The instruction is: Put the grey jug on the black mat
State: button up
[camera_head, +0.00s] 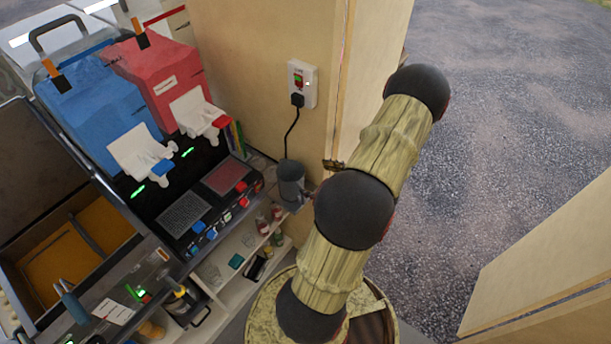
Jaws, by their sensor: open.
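A dark grey, cup-like vessel (290,172), which looks like the grey jug, stands at the right end of the counter, beside the drinks machine and close to the wooden wall. A small grey-blue part shows at its lower right; I cannot tell whether it is a handle. I cannot make out the black mat for sure. The dark surface under the machine's taps carries a grey grille and a red grille. My arm rises from the bottom middle, just right of the vessel in the picture. My gripper is not visible.
The machine has a blue tank (92,112) and a red tank (160,80) with white taps. A socket (301,84) with a black cable is on the wall. Shelves below hold small jars. A box with orange compartments (62,266) is at left. Open asphalt lies right.

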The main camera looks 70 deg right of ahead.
jog(key=shift+s+a+r, duration=0.1)
jog(key=shift+s, duration=0.15)
jog(key=w+a+r+n+g+y, duration=0.3)
jog(key=w+a+r+n+y, duration=0.2)
jog(key=w+a+r+n, duration=0.5)
jog(key=w+a+r+n+g+y, duration=0.2)
jog(key=w+a+r+n+y, duration=0.4)
jog(key=w+a, duration=0.45)
jog(key=s+a+r+n+g+h, duration=0.1)
jog(key=a+r+n+g+h, duration=0.1)
jog(key=a+r+n, duration=0.35)
jog(key=s+a+r+n+g+h, duration=0.1)
jog(key=a+r+n+g, duration=0.2)
jog(key=a+n, duration=0.55)
jog(key=s+a+r+n+t+h, duration=0.2)
jog(key=s+a+r+n+h, duration=0.2)
jog(key=a+r+n, duration=0.5)
jog(key=s+a, duration=0.2)
jog(key=shift+s+a+r+t, duration=0.2)
jog(key=shift+a+t, duration=0.1)
jog(key=shift+a, duration=0.1)
